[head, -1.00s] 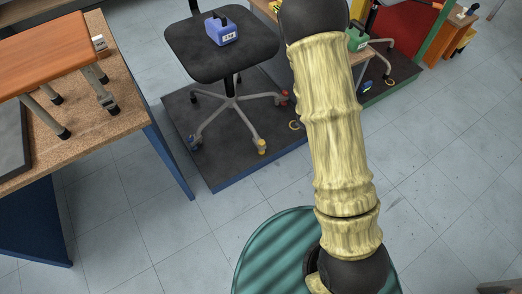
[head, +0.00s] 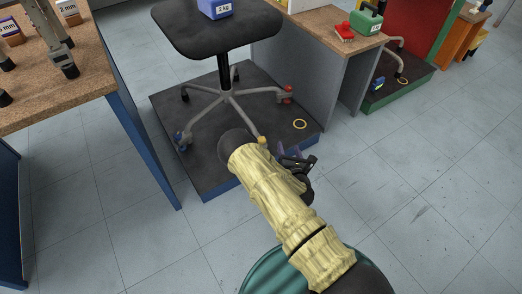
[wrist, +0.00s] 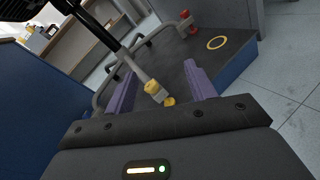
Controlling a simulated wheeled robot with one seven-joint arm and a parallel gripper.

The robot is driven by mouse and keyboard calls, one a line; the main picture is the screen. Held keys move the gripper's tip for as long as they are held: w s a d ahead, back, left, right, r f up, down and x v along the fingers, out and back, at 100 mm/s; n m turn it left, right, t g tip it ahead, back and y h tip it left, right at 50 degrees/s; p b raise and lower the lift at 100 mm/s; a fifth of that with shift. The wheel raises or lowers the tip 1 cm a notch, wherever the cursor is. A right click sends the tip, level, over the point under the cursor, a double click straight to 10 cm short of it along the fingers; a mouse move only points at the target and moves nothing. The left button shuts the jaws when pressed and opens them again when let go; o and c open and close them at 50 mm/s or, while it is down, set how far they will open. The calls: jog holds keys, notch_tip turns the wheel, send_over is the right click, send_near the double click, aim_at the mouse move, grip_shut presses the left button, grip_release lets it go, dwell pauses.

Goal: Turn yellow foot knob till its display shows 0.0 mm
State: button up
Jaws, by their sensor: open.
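The yellow foot knob (head: 262,139) is on a leg of the office chair (head: 226,96), at the front of the dark platform. My arm partly hides it in the head view. In the wrist view the yellow knob (wrist: 152,87) sits at the leg's end, with a yellow foot part below it. My gripper (wrist: 160,70) is open, its two purple fingers spread to either side of the knob, which appears beyond them and apart from them. In the head view my gripper (head: 290,160) is low near the platform's front edge. No display reading is legible on the knob.
The dark platform (head: 205,175) has a blue edge. A red foot knob (head: 287,88), a blue one (head: 180,138) and a yellow ring (head: 300,124) are also on it. A blue 2 kg weight (head: 215,8) rests on the seat. A workbench (head: 60,100) stands left. Floor at right is clear.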

jog(key=s+a+f+n+y+b, duration=0.3)
jog(key=f+n+y+b, duration=0.2)
jog(key=f+n, duration=0.2)
notch_tip(320, 180, down, 2)
jog(key=shift+s+a+f+n, duration=0.2)
jog(key=shift+a+n, duration=0.05)
jog(key=shift+n, duration=0.15)
